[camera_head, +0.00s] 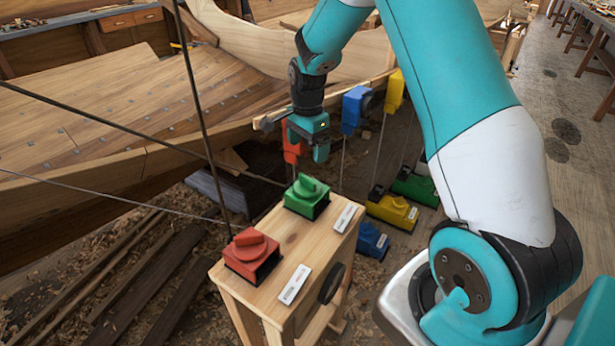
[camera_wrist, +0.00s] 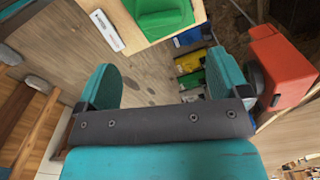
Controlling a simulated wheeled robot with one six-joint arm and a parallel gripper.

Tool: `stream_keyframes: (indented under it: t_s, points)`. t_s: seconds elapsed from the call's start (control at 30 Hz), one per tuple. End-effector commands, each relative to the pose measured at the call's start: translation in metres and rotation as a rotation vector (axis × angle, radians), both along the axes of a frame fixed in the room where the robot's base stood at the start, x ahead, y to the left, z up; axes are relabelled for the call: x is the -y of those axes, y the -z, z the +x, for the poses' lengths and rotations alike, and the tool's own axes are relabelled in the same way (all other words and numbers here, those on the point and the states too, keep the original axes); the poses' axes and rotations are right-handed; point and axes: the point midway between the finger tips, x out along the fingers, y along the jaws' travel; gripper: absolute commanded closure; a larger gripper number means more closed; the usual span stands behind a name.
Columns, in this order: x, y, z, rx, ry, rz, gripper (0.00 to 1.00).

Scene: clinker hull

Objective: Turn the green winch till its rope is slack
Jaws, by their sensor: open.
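The green winch (camera_head: 307,196) is a green block with a raised knob on a dark base. It sits on the wooden stand (camera_head: 270,232), beside a white label. A thin dark rope (camera_head: 100,121) runs from the upper left towards it and looks straight. My gripper (camera_head: 308,150) is open and empty, above and behind the green winch and apart from it. In the wrist view, my open gripper (camera_wrist: 165,82) has nothing between its fingers, and the green winch (camera_wrist: 160,14) shows at the top edge, partly cut off.
A red winch (camera_head: 251,255) sits on the near left of the stand. A red block (camera_head: 291,145) hangs at the hull's edge beside my gripper. Blue (camera_head: 354,110) and yellow blocks hang further right. Blue, yellow and green blocks (camera_head: 414,187) stand low behind the stand.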

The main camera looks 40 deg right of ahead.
Motion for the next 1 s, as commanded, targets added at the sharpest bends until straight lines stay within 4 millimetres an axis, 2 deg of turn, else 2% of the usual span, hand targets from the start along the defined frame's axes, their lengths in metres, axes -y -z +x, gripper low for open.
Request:
stream_keyframes:
  t_s: [0.1,0.3,0.5,0.67,0.9,0.93,1.0]
  points:
    - [0.0,0.028,-0.001,-0.005,-0.001,0.001,0.06]
    - [0.0,0.07,-0.001,-0.003,-0.001,0.001,0.06]
    - [0.0,0.098,0.0,0.0,-0.001,0.0,0.06]
    - [0.0,0.106,0.0,0.0,-0.001,0.0,0.06]
    - [0.0,0.107,0.0,0.001,-0.001,0.0,0.06]
    - [0.0,0.107,0.0,0.001,-0.001,0.0,0.09]
    - [0.0,0.107,0.0,0.001,-0.001,0.0,0.25]
